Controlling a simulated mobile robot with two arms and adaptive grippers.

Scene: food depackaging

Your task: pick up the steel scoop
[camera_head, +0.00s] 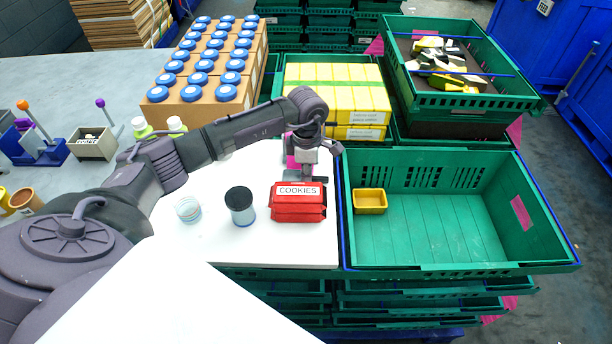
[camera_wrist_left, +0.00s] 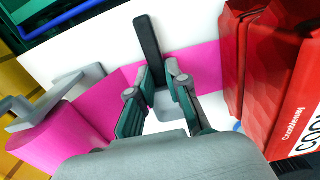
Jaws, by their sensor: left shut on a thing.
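My left gripper (camera_head: 308,178) is low over the white table, just behind the red cookie bags. In the left wrist view its two fingers (camera_wrist_left: 160,112) are closed around a narrow dark bar (camera_wrist_left: 148,45), which looks like the handle of the steel scoop. A small grey part (camera_wrist_left: 168,106) shows between the fingers. The fingers and palm hide most of the scoop, and I cannot tell whether it is clear of the table. My right gripper is in neither view.
Red cookie bags (camera_head: 298,204) stand close to the gripper. A pink roll (camera_wrist_left: 65,135) with a grey bracket lies beside it. A green crate (camera_head: 450,225) holding a yellow tub (camera_head: 369,201) is right.

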